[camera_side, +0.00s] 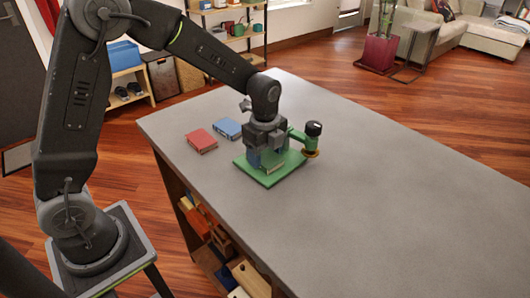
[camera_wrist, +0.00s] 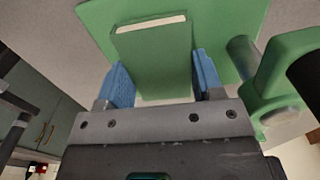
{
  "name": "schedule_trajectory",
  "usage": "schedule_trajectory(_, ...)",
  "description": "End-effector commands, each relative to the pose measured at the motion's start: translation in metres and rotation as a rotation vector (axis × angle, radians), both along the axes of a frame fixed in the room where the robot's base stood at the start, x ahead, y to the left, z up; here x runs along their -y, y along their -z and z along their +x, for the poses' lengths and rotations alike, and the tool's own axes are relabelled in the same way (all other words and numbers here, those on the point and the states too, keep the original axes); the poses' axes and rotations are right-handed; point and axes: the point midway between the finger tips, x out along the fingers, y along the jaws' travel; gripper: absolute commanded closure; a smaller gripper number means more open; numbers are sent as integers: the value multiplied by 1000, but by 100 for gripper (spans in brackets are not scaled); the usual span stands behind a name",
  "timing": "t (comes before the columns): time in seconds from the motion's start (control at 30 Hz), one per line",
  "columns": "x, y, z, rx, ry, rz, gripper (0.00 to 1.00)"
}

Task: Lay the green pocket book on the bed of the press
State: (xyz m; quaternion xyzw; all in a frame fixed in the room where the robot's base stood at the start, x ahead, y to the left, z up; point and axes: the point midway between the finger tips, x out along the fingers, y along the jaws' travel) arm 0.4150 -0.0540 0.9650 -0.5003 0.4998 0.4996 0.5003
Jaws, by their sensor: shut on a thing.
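My gripper (camera_side: 266,152) is low over the green bed of the press (camera_side: 268,181). In the wrist view its two blue fingers (camera_wrist: 162,78) are shut on the sides of the green pocket book (camera_wrist: 152,58), whose pale page edge faces away from the palm. The bed also shows behind the book (camera_wrist: 232,25). I cannot tell whether the book touches the bed. In the side view my gripper hides most of the book. The press's green arm with a black knob (camera_side: 313,129) stands at the bed's right; part of it shows in the wrist view (camera_wrist: 280,75).
A red book (camera_side: 201,142) and a blue book (camera_side: 228,128) lie on the grey table left of the press. The table (camera_side: 400,200) is clear to the right. Several items sit on a shelf under the table's near side (camera_side: 222,240).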

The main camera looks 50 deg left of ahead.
Motion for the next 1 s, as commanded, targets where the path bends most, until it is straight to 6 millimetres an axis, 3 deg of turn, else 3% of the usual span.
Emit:
schedule_trajectory(0.13, 0, 3, 0, -1, 0, 0, 63)
schedule_trajectory(0.17, 0, 3, 0, -1, 0, 0, 36)
schedule_trajectory(0.4, 0, 3, 0, 0, 0, 0, 14)
schedule_trajectory(0.73, 0, -4, 1, 3, 0, 0, 14)
schedule_trajectory(1.0, 0, -52, 1, 7, 0, 0, 14)
